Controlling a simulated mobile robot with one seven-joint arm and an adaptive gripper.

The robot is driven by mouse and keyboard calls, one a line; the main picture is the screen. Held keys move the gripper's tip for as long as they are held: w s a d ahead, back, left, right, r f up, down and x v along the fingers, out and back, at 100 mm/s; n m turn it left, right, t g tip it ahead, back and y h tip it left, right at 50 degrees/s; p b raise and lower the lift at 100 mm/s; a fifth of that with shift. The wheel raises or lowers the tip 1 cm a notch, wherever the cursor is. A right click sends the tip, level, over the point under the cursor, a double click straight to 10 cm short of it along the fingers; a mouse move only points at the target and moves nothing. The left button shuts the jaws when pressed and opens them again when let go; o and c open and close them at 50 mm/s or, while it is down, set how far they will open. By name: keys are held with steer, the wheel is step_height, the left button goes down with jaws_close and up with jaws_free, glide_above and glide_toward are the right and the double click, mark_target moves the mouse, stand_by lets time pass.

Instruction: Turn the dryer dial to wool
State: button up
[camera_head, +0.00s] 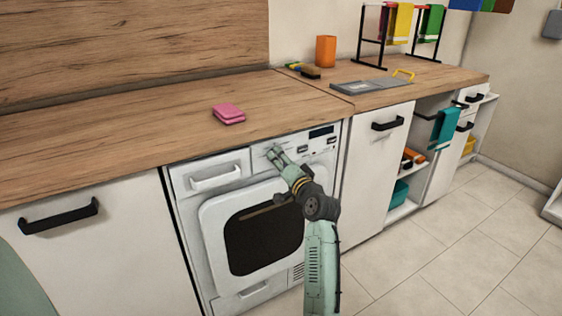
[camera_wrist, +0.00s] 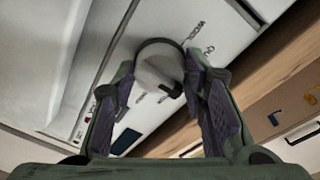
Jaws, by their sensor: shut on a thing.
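The dryer (camera_head: 262,219) is a white machine under the wooden worktop. Its dial (camera_wrist: 158,66) is a round light-grey knob with a raised grip bar, set in the control panel. In the head view my gripper (camera_head: 275,153) reaches the panel and mostly hides the dial. I cannot tell which setting the dial points to.
A dark display (camera_head: 321,132) and buttons lie right of the dial. A drawer handle (camera_head: 215,178) sticks out to the left, and the worktop edge (camera_head: 255,137) overhangs above. Folded pink cloths (camera_head: 228,113) lie on the worktop. The floor (camera_head: 420,262) at right is clear.

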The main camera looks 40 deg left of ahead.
steer(key=shift+f+n+b, duration=0.15)
steer(key=shift+n+b, duration=0.25)
steer(key=shift+b, duration=0.4)
steer(key=shift+c, duration=0.3)
steer(key=n+b, duration=0.6)
steer(key=b, duration=0.1)
steer(key=n+y+b, duration=0.1)
steer(key=n+b, duration=0.5)
steer(key=b, duration=0.2)
steer(key=shift+w+d+f+n+g+y+b, duration=0.1)
steer(key=shift+w+f+n+g+y+b, duration=0.1)
steer(key=shift+n+g+y+b, duration=0.1)
steer(key=shift+r+n+b, duration=0.15)
steer(key=shift+n+b, duration=1.2)
steer(key=shift+n, duration=0.35)
steer(key=shift+r, duration=0.1)
steer(key=o, duration=1.2)
steer(key=shift+g, duration=0.3)
steer(key=shift+c, duration=0.2)
